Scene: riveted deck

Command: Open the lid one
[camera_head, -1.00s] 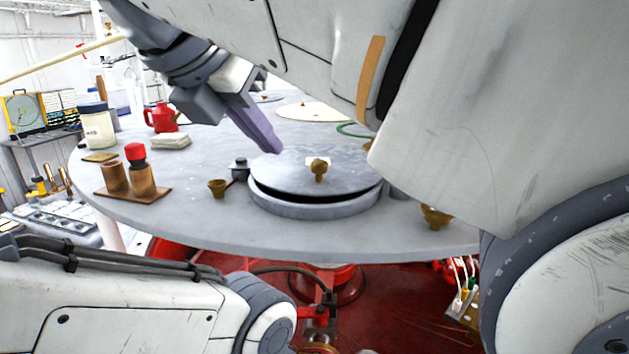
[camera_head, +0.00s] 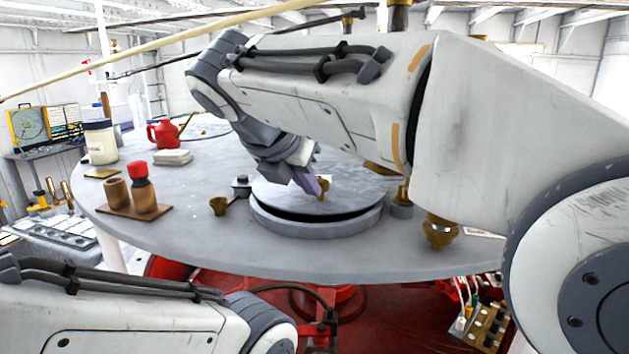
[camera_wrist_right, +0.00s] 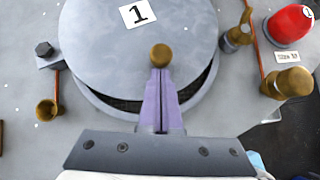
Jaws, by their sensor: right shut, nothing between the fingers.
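Lid one (camera_head: 348,193) is a round grey metal disc with a small brass knob (camera_head: 324,188). It rests on a low round grey ring (camera_head: 318,229) on the table. A dark gap shows between lid and ring along the near side. In the wrist view the lid (camera_wrist_right: 110,45) carries a white label "1" (camera_wrist_right: 138,13). My right gripper (camera_head: 315,187) has purple fingers, shut and empty. In the wrist view its fingertips (camera_wrist_right: 160,78) are right at the near side of the knob (camera_wrist_right: 160,56); I cannot tell whether they touch. My left gripper is out of view.
The round grey table (camera_head: 150,228) also holds a small brass cup (camera_head: 219,206), a wooden board with pots (camera_head: 128,212), a red can (camera_head: 163,133) and a white stack (camera_head: 172,157). A red dome (camera_wrist_right: 290,24) and brass fittings (camera_wrist_right: 288,83) stand right of the lid.

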